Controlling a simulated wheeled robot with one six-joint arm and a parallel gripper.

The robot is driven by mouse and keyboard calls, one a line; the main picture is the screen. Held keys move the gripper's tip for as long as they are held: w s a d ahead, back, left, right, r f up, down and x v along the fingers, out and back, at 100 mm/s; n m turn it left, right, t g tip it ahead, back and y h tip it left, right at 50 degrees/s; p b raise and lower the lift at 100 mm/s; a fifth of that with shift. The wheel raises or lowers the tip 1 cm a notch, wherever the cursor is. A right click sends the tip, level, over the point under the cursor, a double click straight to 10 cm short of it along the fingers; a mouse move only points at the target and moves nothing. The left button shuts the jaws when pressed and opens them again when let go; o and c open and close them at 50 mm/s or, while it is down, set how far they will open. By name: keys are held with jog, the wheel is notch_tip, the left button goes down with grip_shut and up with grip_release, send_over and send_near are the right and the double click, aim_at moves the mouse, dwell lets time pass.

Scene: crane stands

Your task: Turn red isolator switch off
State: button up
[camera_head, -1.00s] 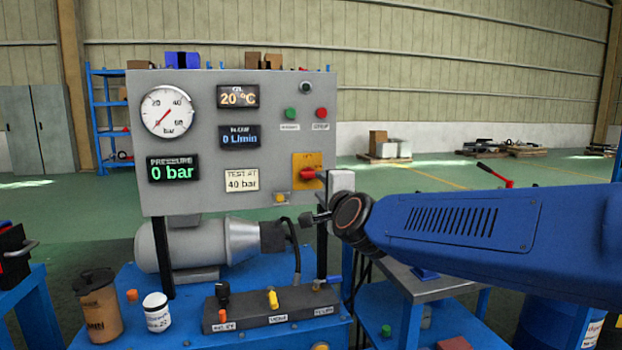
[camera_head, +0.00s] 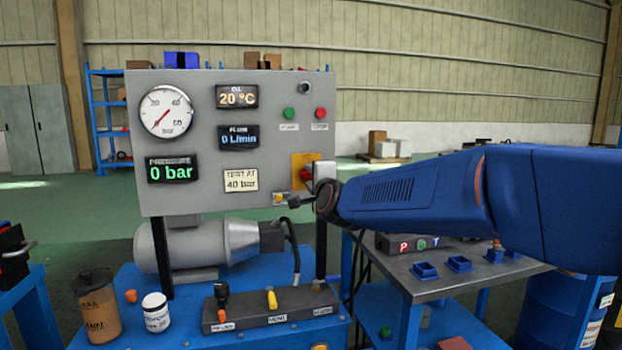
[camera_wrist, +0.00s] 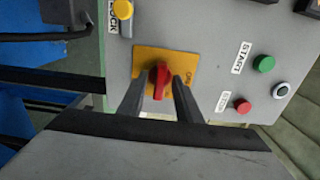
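The red isolator switch (camera_head: 306,174) sits on a yellow plate (camera_head: 300,160) at the lower right of the grey panel (camera_head: 190,100). In the wrist view the red switch handle (camera_wrist: 160,80) stands on its yellow plate (camera_wrist: 178,58), its long side running roughly up and down the picture. My gripper (camera_wrist: 160,82) is open, with one dark finger on each side of the handle. Narrow gaps seem to show between the fingers and the handle. In the head view my gripper's body (camera_head: 324,172) partly covers the switch and plate, and its fingertips are hard to make out.
A yellow lock knob (camera_wrist: 122,9) is beside the plate in the wrist view. The green start button (camera_wrist: 263,64) and red stop button (camera_wrist: 243,106) lie to the right. A steel side table (camera_head: 450,282) with blue holders stands below my arm.

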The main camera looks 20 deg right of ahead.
grip_shut()
jog(key=shift+n, duration=0.3)
jog(key=n, duration=0.3)
jog(key=shift+n, duration=0.3)
jog(key=n, duration=0.4)
jog(key=shift+n, duration=0.3)
jog(key=n, duration=0.4)
jog(key=shift+f, duration=0.1)
jog(key=shift+n, duration=2.5)
